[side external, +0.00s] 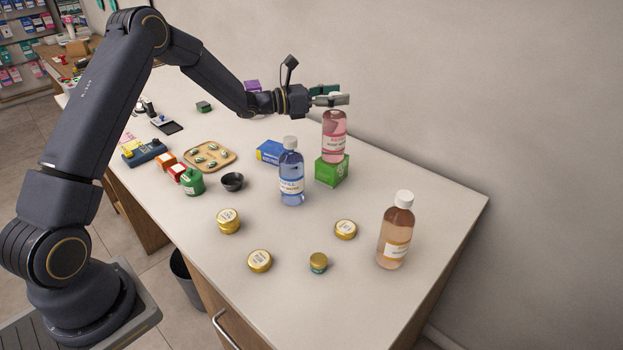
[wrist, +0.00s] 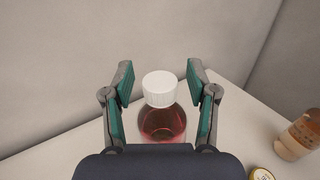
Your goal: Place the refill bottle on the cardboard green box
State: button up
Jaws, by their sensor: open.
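The refill bottle (side external: 334,140) holds pink-red liquid and stands upright on top of the green cardboard box (side external: 332,171) in the side view. Its white cap (wrist: 159,88) sits between my fingers in the wrist view, with a gap on both sides. My gripper (side external: 330,97) is open around the bottle's top and does not touch the cap there. In the side view my fingers hide the cap. In the wrist view the box is hidden.
A blue bottle (side external: 291,175) and a blue box (side external: 270,152) stand left of the green box. An amber bottle (side external: 395,236) stands at the right front. Several gold-lidded jars (side external: 345,229) are in front. The wall (side external: 430,90) is close behind.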

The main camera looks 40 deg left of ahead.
jog(key=shift+s+a+r, duration=0.1)
jog(key=shift+s+r, duration=0.05)
jog(key=v, duration=1.1)
jog(key=s+d+r+m+g, duration=0.2)
jog(key=s+d+m+g, duration=0.3)
jog(key=s+d+m, duration=0.35)
jog(key=s+d+r+m+g, duration=0.2)
jog(key=s+d+m+g, duration=0.4)
jog(key=s+d+m, duration=0.25)
jog(key=s+a+m+y, duration=0.3)
jog(key=s+m, duration=0.3)
jog(key=s, duration=0.2)
jog(key=s+a+m+t+y, duration=0.1)
jog(key=s+a+m+y, duration=0.3)
jog(key=s+m+y, duration=0.2)
jog(key=shift+s+m, duration=0.4)
jog(key=shift+s, duration=0.75)
